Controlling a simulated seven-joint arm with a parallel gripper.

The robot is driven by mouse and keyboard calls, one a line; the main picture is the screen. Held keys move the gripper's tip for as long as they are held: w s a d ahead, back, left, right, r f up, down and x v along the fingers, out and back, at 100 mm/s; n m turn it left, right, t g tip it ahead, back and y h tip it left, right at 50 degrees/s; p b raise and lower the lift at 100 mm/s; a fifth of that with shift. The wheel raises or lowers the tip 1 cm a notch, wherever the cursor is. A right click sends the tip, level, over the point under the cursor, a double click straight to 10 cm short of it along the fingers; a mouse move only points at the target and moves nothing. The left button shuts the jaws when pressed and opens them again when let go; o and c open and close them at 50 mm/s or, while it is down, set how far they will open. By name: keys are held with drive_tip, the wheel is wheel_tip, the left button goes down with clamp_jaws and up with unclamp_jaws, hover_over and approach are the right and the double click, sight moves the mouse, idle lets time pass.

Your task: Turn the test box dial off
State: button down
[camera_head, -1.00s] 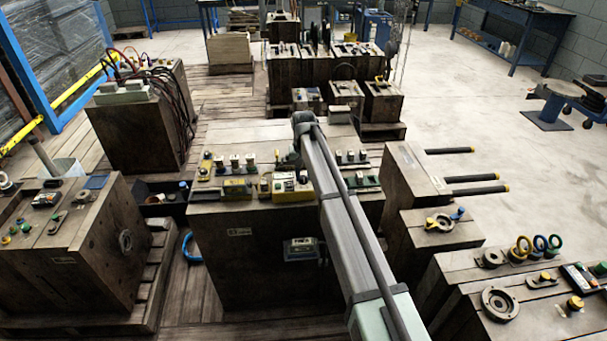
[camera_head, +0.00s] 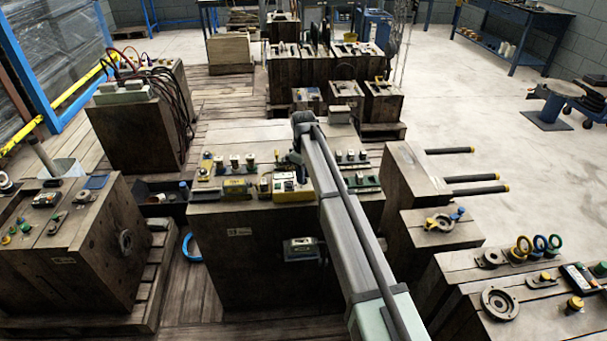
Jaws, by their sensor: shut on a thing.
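The test box appears to be the yellow box with a pale top (camera_head: 291,196), near the front edge of the middle wooden block. My arm reaches over the block, and my gripper (camera_head: 299,174) points down at this box. It is small and dark here, and partly hidden by my arm link. It is shut on what appears to be the test box dial. The dial itself is hidden, so I cannot tell its setting.
Another yellow box (camera_head: 237,190) stands to the left, with several small switches behind it. More small devices (camera_head: 352,157) sit right of my arm. A grey box (camera_head: 301,249) is on the block's front. Rods (camera_head: 470,179) stick out from the block at right.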

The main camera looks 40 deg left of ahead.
drive_tip(key=n, duration=0.4)
drive_tip(key=shift+n, duration=1.9)
drive_tip(key=c, duration=0.8)
unclamp_jaws()
drive_tip(key=shift+c, duration=0.2)
drive_tip(key=shift+r, duration=0.1)
wheel_tip(320, 180, up, 14)
drive_tip(key=shift+f, duration=0.2)
